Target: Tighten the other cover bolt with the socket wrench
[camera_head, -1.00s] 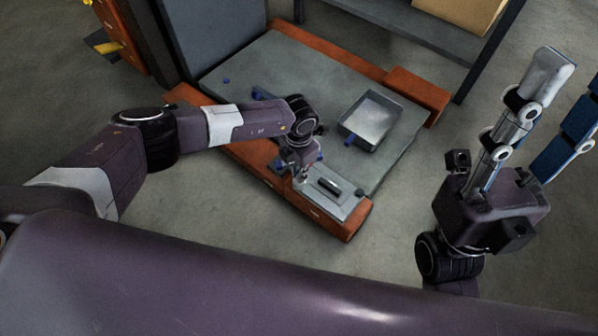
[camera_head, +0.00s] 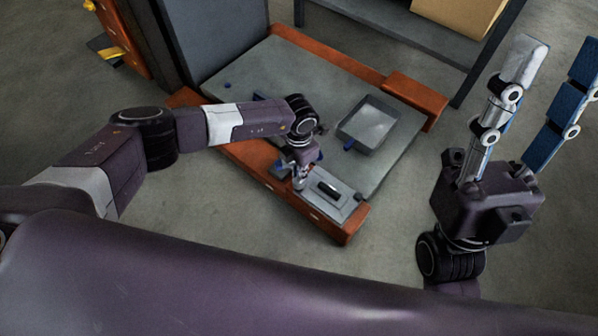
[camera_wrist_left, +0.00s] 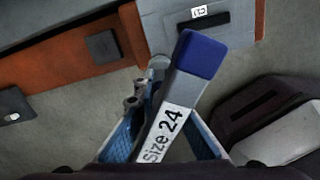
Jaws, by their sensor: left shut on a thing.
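My left gripper (camera_head: 299,174) is over the front edge of the workbench, at the left end of the grey cover plate (camera_head: 346,203) with its black handle. In the left wrist view, the gripper (camera_wrist_left: 165,142) is shut on the socket wrench (camera_wrist_left: 182,92), a grey bar with a blue end and a "size 24" label. Its blue fingers are on both sides of the bar. Small grey metal parts (camera_wrist_left: 133,102) show beside the wrench; I cannot tell whether they are bolts. The socket's seat is hidden. My right gripper (camera_head: 555,65) is open and empty, off the bench's right side.
A grey tray (camera_head: 368,122) stands on the grey bench top (camera_head: 285,72). An orange block (camera_head: 415,98) is at the bench's right end. A shelf with a cardboard box (camera_head: 460,12) stands behind. Floor is clear between the bench and my right arm.

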